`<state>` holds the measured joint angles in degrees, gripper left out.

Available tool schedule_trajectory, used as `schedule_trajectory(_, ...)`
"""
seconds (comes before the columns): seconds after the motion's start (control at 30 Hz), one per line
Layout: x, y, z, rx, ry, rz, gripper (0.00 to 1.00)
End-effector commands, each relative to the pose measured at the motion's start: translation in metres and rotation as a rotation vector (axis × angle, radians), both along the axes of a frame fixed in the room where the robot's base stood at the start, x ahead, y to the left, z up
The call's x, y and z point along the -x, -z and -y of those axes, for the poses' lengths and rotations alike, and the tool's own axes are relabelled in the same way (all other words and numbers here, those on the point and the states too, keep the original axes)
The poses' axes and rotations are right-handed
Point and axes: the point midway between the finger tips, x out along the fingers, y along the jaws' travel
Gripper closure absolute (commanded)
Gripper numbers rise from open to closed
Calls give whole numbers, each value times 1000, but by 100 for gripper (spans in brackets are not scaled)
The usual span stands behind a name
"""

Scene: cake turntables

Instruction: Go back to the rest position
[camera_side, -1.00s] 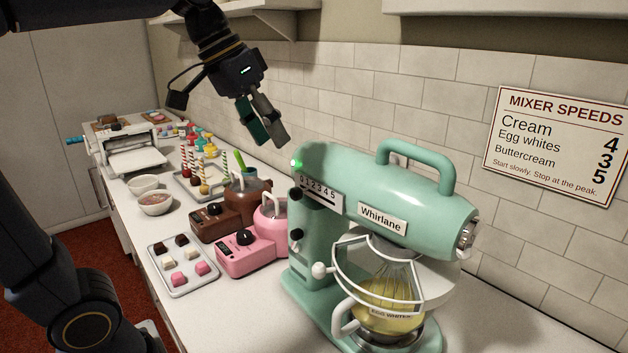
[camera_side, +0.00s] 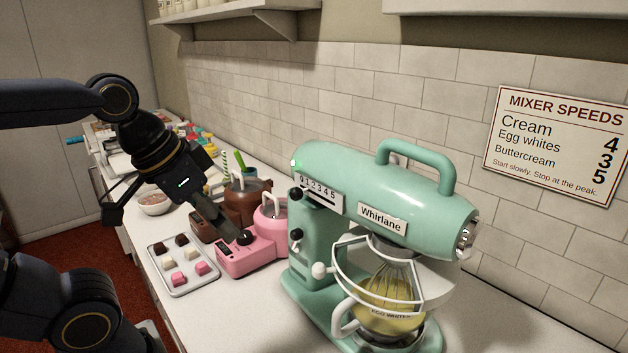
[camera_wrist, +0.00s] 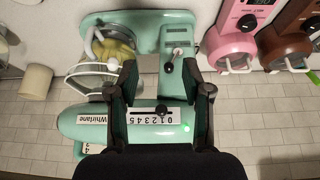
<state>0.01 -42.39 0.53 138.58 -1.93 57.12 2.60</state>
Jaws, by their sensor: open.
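My gripper (camera_side: 229,230) is in the left half of the side view, in front of the pink and brown melting pots from this camera. In the wrist view my gripper (camera_wrist: 167,80) shows its two fingers spread apart with nothing between them. The green stand mixer (camera_side: 400,190) labelled Whirlane stands right of my gripper, and it also shows below and between the fingers in the wrist view (camera_wrist: 90,122). Its bowl (camera_side: 385,318) with yellowish contents sits under the whisk and guard. A green light glows by its speed scale.
The pink melting pot (camera_side: 252,258) and brown melting pot (camera_side: 240,204) stand left of the mixer. A tray of small cubes (camera_side: 182,288) lies at the counter's front. A bowl (camera_side: 154,204) stands farther back. The tiled wall (camera_side: 340,80) and a shelf (camera_side: 240,14) bound the back.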

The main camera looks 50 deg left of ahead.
Motion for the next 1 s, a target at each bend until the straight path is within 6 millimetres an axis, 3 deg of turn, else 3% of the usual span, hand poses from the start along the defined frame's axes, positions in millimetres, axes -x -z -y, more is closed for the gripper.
schedule_trajectory(0.1, 4, 24, -3, -24, -15, 3, 51)
schedule_trajectory(1.0, -1, 21, -4, -19, -31, 25, 51)
